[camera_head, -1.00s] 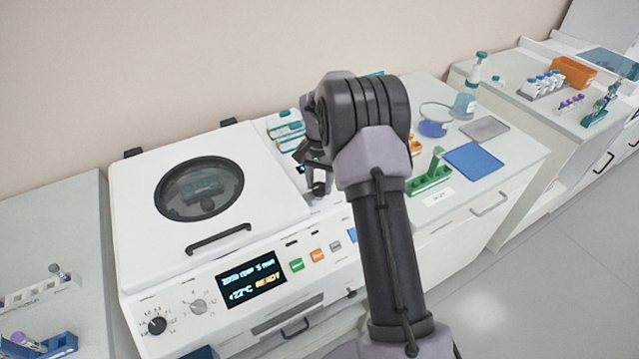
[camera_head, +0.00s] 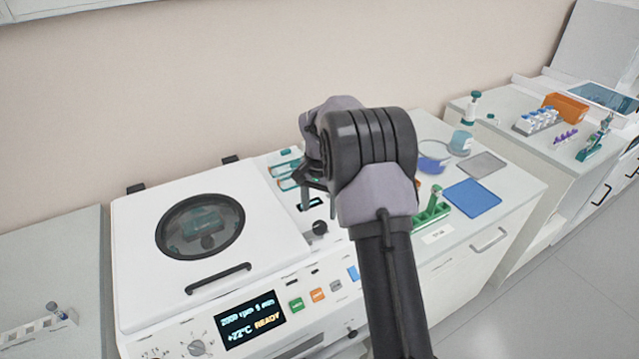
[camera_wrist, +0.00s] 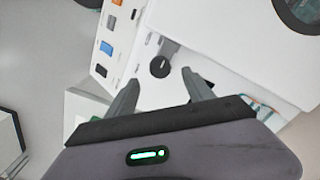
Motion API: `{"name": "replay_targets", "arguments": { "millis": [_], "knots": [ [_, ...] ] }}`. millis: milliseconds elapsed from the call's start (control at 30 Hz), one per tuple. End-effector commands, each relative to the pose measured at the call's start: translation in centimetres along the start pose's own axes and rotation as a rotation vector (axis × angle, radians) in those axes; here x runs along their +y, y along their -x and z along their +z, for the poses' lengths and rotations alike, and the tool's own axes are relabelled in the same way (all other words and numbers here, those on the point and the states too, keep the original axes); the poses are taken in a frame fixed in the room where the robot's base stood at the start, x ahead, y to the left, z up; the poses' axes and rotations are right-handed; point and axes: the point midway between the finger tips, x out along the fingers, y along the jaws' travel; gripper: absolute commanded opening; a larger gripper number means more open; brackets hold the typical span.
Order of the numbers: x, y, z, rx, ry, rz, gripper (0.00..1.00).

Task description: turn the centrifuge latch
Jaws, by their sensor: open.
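The centrifuge (camera_head: 130,260) is a white box with a closed lid and a round dark window. Its latch is a dark round knob (camera_head: 320,228) at the right of the lid, on the white top. In the wrist view the knob (camera_wrist: 160,67) has a grey bar beside it. My gripper (camera_head: 312,200) is above and behind the knob in the head view, partly hidden by my arm. In the wrist view my gripper (camera_wrist: 160,80) is open, with nothing between its fingers, and the knob shows just beyond the gap between the tips.
The lid's black handle (camera_head: 218,278) and the lit display (camera_head: 250,318) are at the left front. A green rack (camera_head: 430,212) and a blue mat (camera_head: 472,198) lie on the bench to the right. Teal-and-white boxes (camera_head: 285,165) stand behind my gripper.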

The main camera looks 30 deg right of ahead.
Motion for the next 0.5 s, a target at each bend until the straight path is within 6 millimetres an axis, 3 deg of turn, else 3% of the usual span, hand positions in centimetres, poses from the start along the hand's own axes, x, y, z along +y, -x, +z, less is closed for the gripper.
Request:
{"name": "replay_targets", "arguments": {
  "millis": [33,200,333,500],
  "knots": [
    [-0.1,2.3,-0.1,0.004,0.001,-0.002,0.61],
    [0.0,7.6,-0.1,0.004,0.001,-0.002,0.61],
    [0.0,10.1,-0.1,0.002,0.001,-0.001,0.61],
    [0.0,11.3,0.0,0.001,0.000,0.000,0.61]
  ]
}}
